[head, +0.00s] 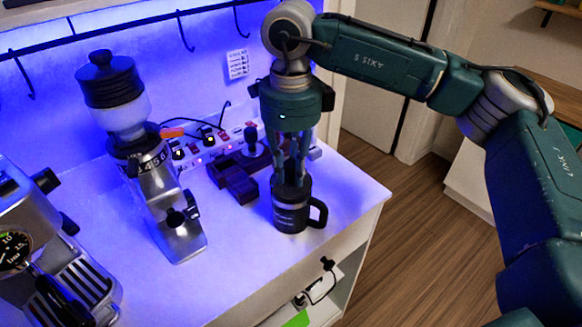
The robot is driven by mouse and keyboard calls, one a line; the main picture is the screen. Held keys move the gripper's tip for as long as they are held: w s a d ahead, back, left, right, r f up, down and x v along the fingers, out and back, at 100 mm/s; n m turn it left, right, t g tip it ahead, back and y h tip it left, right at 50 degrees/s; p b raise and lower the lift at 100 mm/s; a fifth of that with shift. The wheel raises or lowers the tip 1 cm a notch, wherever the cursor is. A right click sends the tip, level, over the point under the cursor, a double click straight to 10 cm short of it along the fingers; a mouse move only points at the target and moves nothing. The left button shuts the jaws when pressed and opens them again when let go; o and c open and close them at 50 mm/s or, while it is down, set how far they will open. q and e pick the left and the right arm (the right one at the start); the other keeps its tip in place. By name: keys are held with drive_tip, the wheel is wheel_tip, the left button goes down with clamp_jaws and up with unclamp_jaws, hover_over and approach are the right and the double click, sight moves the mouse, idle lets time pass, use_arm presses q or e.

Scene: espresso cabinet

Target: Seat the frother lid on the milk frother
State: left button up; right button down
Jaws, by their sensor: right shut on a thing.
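The milk frother (290,217), a black mug-like jug with a handle on its right, stands upright near the right part of the white counter. My right gripper (291,170) points straight down directly above it, its fingers shut on the dark frother lid (291,186). The lid is at the frother's mouth, roughly in line with it. The fingers and the dark colours hide the rim, so I cannot tell if the lid is fully down or slightly raised. My left gripper is not in view.
A coffee grinder (150,170) stands left of the frother, and an espresso machine (45,255) is at the far left. A dark tamping stand (235,180) and a power strip (195,150) lie behind. The counter's right edge (365,210) is close to the frother.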

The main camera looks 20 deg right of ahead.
sight(291, 163)
drive_tip(key=c, duration=1.5)
unclamp_jaws()
drive_tip(key=shift+o, duration=0.2)
drive_tip(key=shift+r, duration=0.1)
wheel_tip(291, 163, up, 12)
drive_tip(key=shift+f, duration=0.2)
